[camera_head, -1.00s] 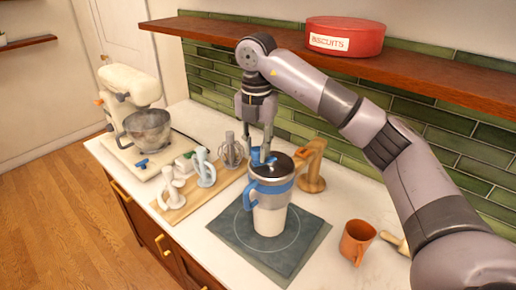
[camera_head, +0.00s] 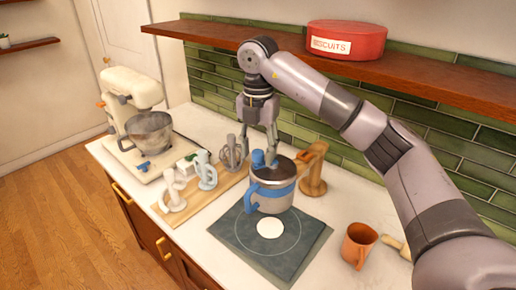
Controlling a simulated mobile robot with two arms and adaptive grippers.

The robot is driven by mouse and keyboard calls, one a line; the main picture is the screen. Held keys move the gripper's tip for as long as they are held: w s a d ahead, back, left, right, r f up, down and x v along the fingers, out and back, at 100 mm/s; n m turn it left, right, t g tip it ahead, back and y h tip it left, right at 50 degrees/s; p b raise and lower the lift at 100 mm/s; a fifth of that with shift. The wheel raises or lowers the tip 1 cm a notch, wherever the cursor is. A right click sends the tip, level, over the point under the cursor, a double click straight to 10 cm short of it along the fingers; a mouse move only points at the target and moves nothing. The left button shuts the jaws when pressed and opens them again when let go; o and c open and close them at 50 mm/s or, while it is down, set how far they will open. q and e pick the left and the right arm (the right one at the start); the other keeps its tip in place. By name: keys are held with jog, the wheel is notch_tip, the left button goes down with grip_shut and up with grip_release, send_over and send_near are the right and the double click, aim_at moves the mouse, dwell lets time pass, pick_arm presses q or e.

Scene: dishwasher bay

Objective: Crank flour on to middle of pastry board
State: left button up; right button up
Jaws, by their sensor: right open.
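A silver flour sifter (camera_head: 275,186) with a blue band and handle is held above the dark pastry board (camera_head: 300,240), next to a wooden stand (camera_head: 314,170). A blue crank knob (camera_head: 258,159) stands up on the left of its top. A round white patch of flour (camera_head: 270,228) lies near the middle of the board, inside a thin marked circle. My right gripper (camera_head: 258,148) is open, pointing down with its fingers about the knob; I cannot tell whether they touch it. My left gripper is not in view.
A wooden board (camera_head: 190,207) with several mixer attachments lies left of the pastry board. A cream stand mixer (camera_head: 135,105) stands behind it at the left. An orange mug (camera_head: 357,244) stands at the right. A shelf (camera_head: 440,75) with a red biscuit tin (camera_head: 346,40) runs above.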

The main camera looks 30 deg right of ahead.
aim_at(258, 151)
notch_tip(258, 151, up, 12)
dwell(0.7)
dwell(0.9)
